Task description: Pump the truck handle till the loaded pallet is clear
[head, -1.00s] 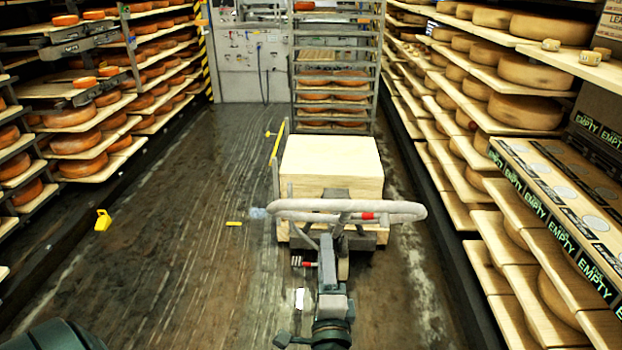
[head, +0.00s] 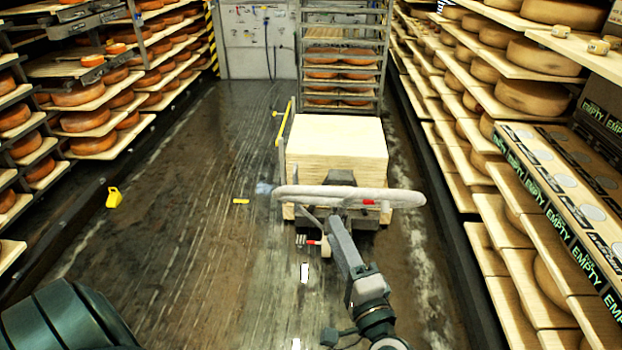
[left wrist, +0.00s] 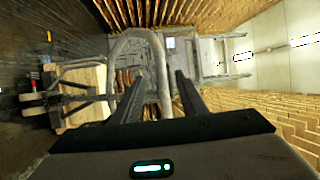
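The truck handle (head: 310,191) is a pale grey loop in the middle of the head view, standing in front of the load. My left gripper (head: 338,220) reaches up to its near side from below right. In the left wrist view the fingers (left wrist: 160,85) stand apart, with one side of the loop (left wrist: 118,62) showing between them and gaps on both sides. The load is a pale wooden block (head: 336,140) on a pallet (head: 289,211) behind the handle; it also shows in the left wrist view (left wrist: 85,95). Whether the pallet is off the floor cannot be told. My right gripper is not in view.
Cheese shelves line the left (head: 95,145) and right (head: 495,175). A metal rack with cheeses (head: 340,60) stands behind the load. Flat boxes (head: 560,190) lie on the right shelf. A yellow object (head: 113,198) lies on the floor at left. The left aisle floor is mostly clear.

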